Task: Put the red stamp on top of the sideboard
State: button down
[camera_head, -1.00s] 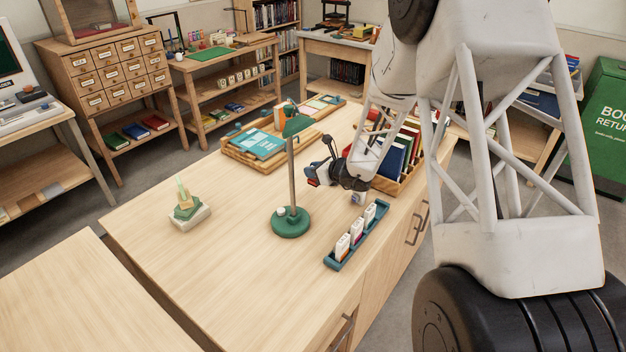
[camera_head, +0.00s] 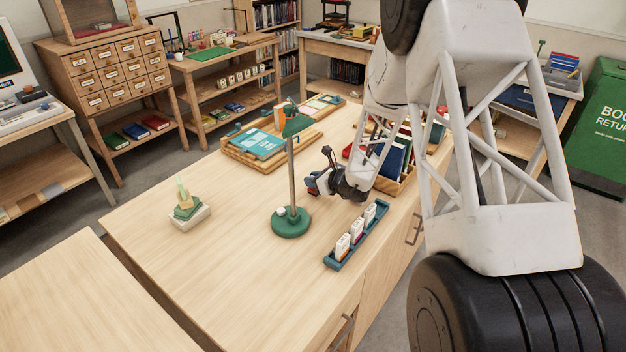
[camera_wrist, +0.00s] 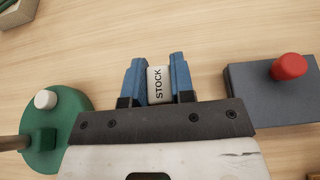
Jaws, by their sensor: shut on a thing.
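My gripper (camera_wrist: 158,84) has its blue fingers shut on a small pale block marked STOCK (camera_wrist: 158,86). In the head view my gripper (camera_head: 312,184) is over the wooden counter, just behind and right of the green lamp. A little red shows near its fingertips there; I cannot tell if it belongs to the held block. In the wrist view a dark grey box with a red knob (camera_wrist: 289,67) lies to the right of the fingers, apart from them. The wooden counter (camera_head: 190,270), with handles on its side, fills the middle; I cannot tell whether it is the sideboard.
A green lamp (camera_head: 290,222) stands close to my gripper; its base (camera_wrist: 58,150) is at left in the wrist view. A blue rack (camera_head: 336,262) with white pieces is in front, books (camera_head: 392,158) behind.

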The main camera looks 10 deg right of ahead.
jog(key=c, duration=1)
grip_release()
jog(key=shift+o, duration=0.2)
jog(key=shift+r, duration=0.15)
jog(key=shift+s+d, duration=0.1)
jog(key=v, duration=1.1)
jog(key=shift+s+d+r, duration=0.2)
jog(key=shift+s+d, duration=0.05)
